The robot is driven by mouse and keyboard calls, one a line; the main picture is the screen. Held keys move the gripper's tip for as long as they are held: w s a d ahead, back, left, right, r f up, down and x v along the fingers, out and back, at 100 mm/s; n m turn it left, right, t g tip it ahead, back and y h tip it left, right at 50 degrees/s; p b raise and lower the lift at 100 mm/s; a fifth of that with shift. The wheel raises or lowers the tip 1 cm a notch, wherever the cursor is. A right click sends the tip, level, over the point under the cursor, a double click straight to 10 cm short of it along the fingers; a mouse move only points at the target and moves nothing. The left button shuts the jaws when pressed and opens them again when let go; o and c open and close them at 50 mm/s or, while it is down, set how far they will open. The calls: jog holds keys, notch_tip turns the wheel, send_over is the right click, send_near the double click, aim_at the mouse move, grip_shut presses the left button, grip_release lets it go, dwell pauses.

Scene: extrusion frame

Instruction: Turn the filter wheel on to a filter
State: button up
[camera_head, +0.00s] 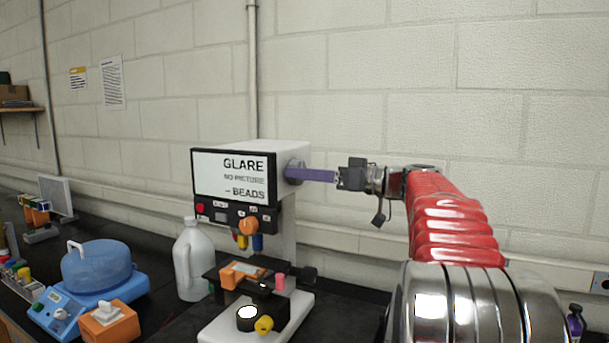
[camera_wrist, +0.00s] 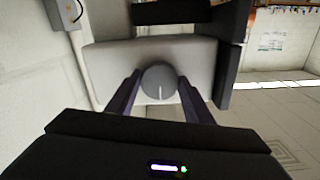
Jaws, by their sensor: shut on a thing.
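A microscope (camera_head: 270,149) with a white head stands on the dark bench in the head view. Its screen (camera_head: 229,175) reads GLARE, NO PICTURE, BEADS. The round grey filter wheel knob (camera_head: 294,170) is on the right side of the head. In the wrist view the knob (camera_wrist: 159,81) shows a white line pointing down the picture. My gripper (camera_head: 306,175) reaches it from the right. Its purple fingers are shut on the knob, one on each side. The fingers partly hide the knob in the head view.
Below the head are the stage (camera_head: 254,277) and the white microscope base (camera_head: 282,314). A white jug (camera_head: 190,262) stands to the left, then a blue device (camera_head: 96,276) and an orange box (camera_head: 108,322). A pale block wall is behind.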

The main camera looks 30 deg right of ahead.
jog(key=shift+a, duration=0.1)
jog(key=shift+m, duration=0.3)
jog(key=shift+d+m, duration=0.2)
jog(key=shift+m, duration=8.4)
jog(key=shift+f, duration=0.15)
jog(key=o, duration=1)
